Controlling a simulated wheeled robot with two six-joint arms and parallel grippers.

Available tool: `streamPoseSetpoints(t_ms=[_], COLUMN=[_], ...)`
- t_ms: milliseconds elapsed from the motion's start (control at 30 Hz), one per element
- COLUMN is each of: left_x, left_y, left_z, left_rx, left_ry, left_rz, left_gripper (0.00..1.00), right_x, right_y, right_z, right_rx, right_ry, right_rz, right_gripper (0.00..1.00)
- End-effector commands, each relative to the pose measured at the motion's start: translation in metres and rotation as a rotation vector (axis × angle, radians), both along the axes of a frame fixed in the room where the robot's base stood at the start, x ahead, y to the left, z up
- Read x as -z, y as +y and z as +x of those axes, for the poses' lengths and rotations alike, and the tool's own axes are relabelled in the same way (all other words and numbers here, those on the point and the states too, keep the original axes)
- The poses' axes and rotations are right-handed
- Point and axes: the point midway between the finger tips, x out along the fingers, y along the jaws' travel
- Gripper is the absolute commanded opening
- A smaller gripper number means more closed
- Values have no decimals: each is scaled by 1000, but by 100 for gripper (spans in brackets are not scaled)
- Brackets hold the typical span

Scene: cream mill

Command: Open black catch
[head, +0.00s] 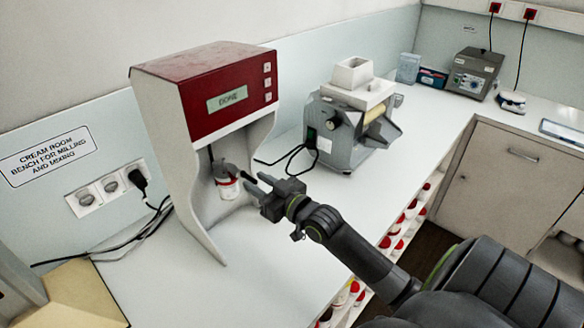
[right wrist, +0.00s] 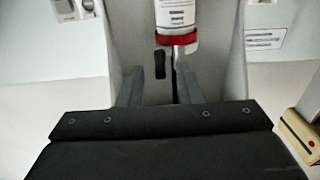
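A mixer with a red top (head: 225,85) stands on the bench, its small display reading DONE. In its open bay a white jar with a red lid (head: 228,187) sits under a grey holder (head: 222,168). The jar also shows in the right wrist view (right wrist: 176,14). There, a small upright black catch (right wrist: 160,64) lies beside the jar's red lid. My right gripper (head: 254,179) is in front of the bay, pointing at the jar. Its fingers (right wrist: 158,76) are apart, with the catch between them in the picture; I cannot tell contact. My left gripper is out of view.
A grey roller mill (head: 345,125) stands to the right on the bench. Black cables run between it and the mixer, and from a wall socket (head: 110,187) at left. Shelves of red-lidded jars (head: 400,228) lie below the bench edge. The front bench top is clear.

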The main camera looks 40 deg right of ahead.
Motion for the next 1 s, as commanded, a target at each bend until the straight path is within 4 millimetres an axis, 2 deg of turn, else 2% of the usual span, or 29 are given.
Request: streamPoseSetpoints(t_ms=[333,633,800,1000], left_x=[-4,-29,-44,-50], left_y=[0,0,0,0], left_z=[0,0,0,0], left_rx=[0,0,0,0], left_ry=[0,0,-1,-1], left_rz=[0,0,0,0], left_gripper=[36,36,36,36], right_x=[0,-3,-4,-1], right_y=[-10,-19,-22,-23], right_z=[-69,-121,-139,-149], right_rx=[-2,0,1,0], right_ry=[4,7,4,3], right_rz=[-4,-2,0,0], right_gripper=[32,32,32,32])
